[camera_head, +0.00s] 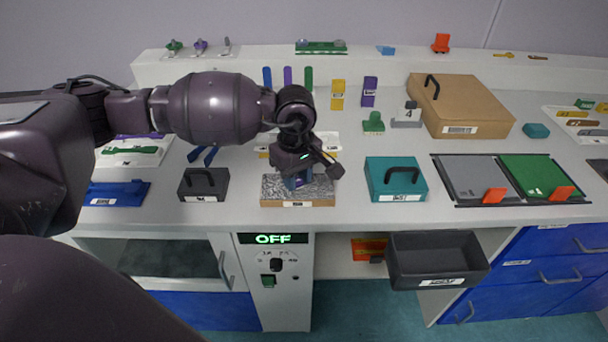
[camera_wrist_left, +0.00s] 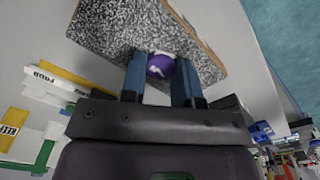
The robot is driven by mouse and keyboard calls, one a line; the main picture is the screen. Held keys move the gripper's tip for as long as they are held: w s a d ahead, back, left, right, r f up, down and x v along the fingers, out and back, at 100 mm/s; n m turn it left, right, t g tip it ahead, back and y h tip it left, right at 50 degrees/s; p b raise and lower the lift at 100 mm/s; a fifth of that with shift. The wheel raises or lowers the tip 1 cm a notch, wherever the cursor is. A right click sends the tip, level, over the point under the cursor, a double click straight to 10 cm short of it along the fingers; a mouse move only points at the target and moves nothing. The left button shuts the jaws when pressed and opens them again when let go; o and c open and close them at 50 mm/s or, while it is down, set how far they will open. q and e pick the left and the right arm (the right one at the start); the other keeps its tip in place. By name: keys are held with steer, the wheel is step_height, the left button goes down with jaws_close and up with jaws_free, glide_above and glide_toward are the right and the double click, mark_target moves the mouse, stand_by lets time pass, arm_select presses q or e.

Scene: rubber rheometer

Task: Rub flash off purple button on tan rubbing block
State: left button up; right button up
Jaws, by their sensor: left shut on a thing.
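The rubbing block (camera_head: 322,190) lies near the front edge of the bench in the head view, with a speckled grey top and a tan front side. It also fills the upper part of the left wrist view (camera_wrist_left: 105,25). My left gripper (camera_head: 298,183) is directly over the block, pointing down. In the left wrist view its blue fingers (camera_wrist_left: 160,75) are shut on the purple button (camera_wrist_left: 160,66), which has a white mark. The button is at or just above the speckled top; I cannot tell whether it touches. My right gripper is not in view.
A dark box with a handle (camera_head: 204,184) stands left of the block, and a teal box with a handle (camera_head: 396,181) stands to its right. A dark open bin (camera_head: 437,262) hangs below the bench edge. Grey (camera_head: 468,178) and green (camera_head: 537,176) panels lie farther right.

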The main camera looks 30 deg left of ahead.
mark_target(272, 186)
arm_select(q)
steer(key=shift+s+a+f+p, duration=0.1)
steer(key=shift+s+a, duration=0.35)
steer(key=shift+a, duration=0.25)
steer(key=shift+s+a+f+p, duration=0.1)
steer(key=shift+s+a, duration=0.3)
steer(key=shift+a, duration=0.25)
steer(key=shift+s+a+p, duration=0.1)
steer(key=shift+s+a, duration=0.35)
steer(key=shift+a, duration=0.25)
steer(key=shift+s+a+f, duration=0.1)
steer(key=shift+s+a, duration=0.05)
steer(key=shift+a, duration=0.05)
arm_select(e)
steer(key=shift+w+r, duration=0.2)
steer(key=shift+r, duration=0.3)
arm_select(q)
steer(key=shift+a+r+p, duration=0.1)
steer(key=shift+r+p, duration=0.25)
steer(key=shift+r, duration=0.5)
steer(key=shift+r+p, duration=1)
steer(key=shift+r, duration=1.8)
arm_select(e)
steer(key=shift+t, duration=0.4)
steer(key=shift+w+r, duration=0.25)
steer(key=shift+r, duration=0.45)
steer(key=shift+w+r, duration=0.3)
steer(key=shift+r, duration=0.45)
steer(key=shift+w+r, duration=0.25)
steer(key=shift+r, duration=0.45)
